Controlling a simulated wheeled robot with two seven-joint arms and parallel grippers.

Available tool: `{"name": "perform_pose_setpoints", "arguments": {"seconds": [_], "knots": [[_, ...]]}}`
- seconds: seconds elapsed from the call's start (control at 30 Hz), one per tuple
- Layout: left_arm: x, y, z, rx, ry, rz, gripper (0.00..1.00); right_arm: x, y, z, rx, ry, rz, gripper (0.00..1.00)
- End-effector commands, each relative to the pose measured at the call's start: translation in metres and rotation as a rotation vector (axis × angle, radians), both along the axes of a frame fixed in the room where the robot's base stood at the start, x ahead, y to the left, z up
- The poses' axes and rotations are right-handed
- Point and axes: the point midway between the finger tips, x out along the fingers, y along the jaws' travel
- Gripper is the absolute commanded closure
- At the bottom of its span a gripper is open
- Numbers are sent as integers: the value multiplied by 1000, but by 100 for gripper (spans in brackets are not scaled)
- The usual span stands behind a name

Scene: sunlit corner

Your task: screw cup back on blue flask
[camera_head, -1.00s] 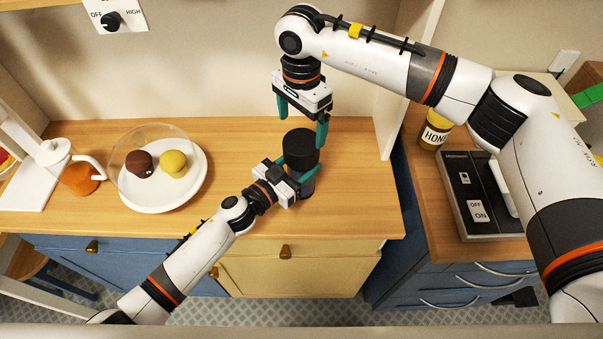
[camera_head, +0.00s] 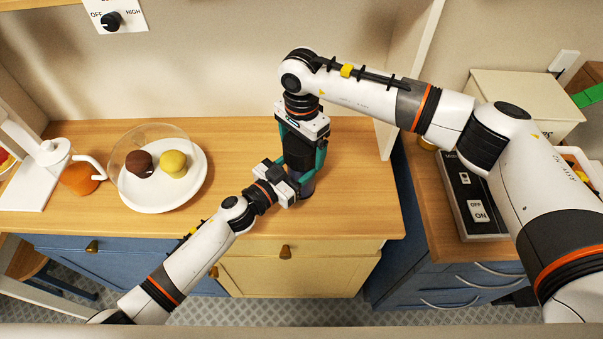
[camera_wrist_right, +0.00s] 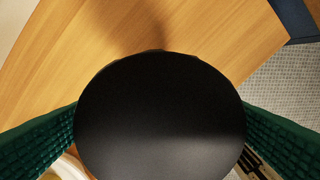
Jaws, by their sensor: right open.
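The blue flask (camera_head: 308,188) stands on the wooden counter, mostly hidden by my grippers. The black cup (camera_head: 300,146) sits on top of it; whether it is threaded tight cannot be seen. In the right wrist view the cup's round black top (camera_wrist_right: 160,115) fills the middle. My left gripper (camera_head: 283,182) is shut on the flask's body, low down from the front left. My right gripper (camera_head: 303,162) points straight down over the cup. It is open, with one green finger on each side of the cup; contact cannot be told.
A white plate (camera_head: 150,203) with a brown and a yellow round treat under a clear dome stands to the left. A glass pot (camera_head: 80,178) with orange contents is farther left. An upright panel (camera_head: 398,120) bounds the counter's right side. Bare counter lies right of the flask.

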Motion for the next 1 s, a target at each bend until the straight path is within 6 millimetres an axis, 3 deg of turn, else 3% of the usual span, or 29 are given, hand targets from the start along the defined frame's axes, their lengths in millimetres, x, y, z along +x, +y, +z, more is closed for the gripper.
{"name": "perform_pose_setpoints", "arguments": {"seconds": [0.4, 0.7, 0.87, 1.0], "knots": [[0, 0, -1, 1, 2, 0, 100, 0, 0, -9, 0, -1, 1, 9], [0, 0, -1, 1, 2, 0, 100, 0, 0, -9, 0, -1, 1, 55], [0, 0, -1, 1, 2, 0, 100, 0, 0, -9, 1, -1, -59, 55], [0, 0, -1, 1, 2, 0, 100, 0, 0, -9, 0, -1, -292, 55]]}}
